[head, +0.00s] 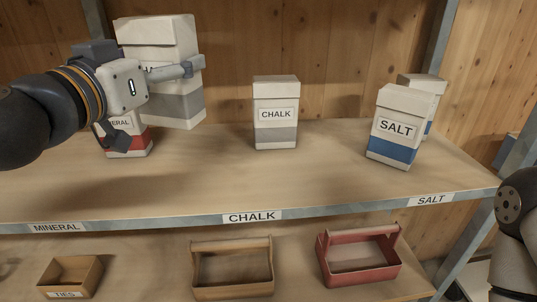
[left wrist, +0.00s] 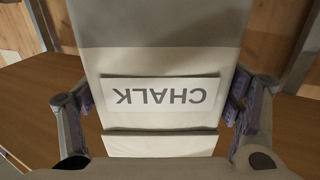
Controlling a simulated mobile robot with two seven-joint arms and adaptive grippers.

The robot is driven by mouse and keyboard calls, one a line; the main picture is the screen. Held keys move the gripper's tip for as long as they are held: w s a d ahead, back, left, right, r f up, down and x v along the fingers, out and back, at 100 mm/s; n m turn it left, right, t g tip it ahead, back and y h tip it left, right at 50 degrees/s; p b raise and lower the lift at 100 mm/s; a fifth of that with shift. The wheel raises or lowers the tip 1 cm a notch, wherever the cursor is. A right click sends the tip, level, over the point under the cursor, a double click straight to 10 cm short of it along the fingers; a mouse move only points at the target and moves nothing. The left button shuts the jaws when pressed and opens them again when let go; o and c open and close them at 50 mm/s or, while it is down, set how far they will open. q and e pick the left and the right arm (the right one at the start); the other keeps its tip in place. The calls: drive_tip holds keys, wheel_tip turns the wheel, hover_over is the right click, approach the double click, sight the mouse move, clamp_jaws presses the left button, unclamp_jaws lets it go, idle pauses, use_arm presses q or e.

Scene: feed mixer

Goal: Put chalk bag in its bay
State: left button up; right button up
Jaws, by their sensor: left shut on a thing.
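A white chalk bag (head: 160,40) with a grey band is held up above the left part of the shelf. My left gripper (head: 158,105) is shut on it. In the left wrist view the fingers grip the held chalk bag (left wrist: 160,134) on both sides, and its CHALK label appears upside down. Another chalk bag (head: 275,112) stands upright in the middle of the shelf, behind the CHALK edge label (head: 252,216). My right gripper is out of view; only part of my right arm shows at the right edge.
A mineral bag (head: 139,145) with a red band stands at left, partly hidden by my gripper. Two salt bags, the front one (head: 396,127) and one behind (head: 428,88), stand at right. The shelf in front of the middle chalk bag is clear. Below are a ties box (head: 72,272), a wooden carrier (head: 233,290) and a red carrier (head: 362,279).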

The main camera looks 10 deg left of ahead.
use_arm(q)
drive_tip(key=shift+w+d, duration=0.25)
drive_tip(key=shift+d, duration=0.05)
drive_tip(key=w+d+f+b, duration=0.2)
drive_tip(key=w+d+f, duration=0.1)
drive_tip(key=f, duration=0.1)
drive_tip(key=w+d+f+b, duration=0.2)
drive_tip(key=w+d+f, duration=0.1)
drive_tip(key=f, duration=0.1)
drive_tip(key=w+d+f+b, duration=0.2)
drive_tip(key=w+d+f, duration=0.1)
drive_tip(key=f, duration=0.2)
drive_tip(key=shift+w+f+b, duration=0.1)
drive_tip(key=shift+b, duration=0.25)
drive_tip(key=shift+r, duration=0.2)
drive_tip(key=shift+f, duration=0.2)
drive_tip(key=o, duration=1.8)
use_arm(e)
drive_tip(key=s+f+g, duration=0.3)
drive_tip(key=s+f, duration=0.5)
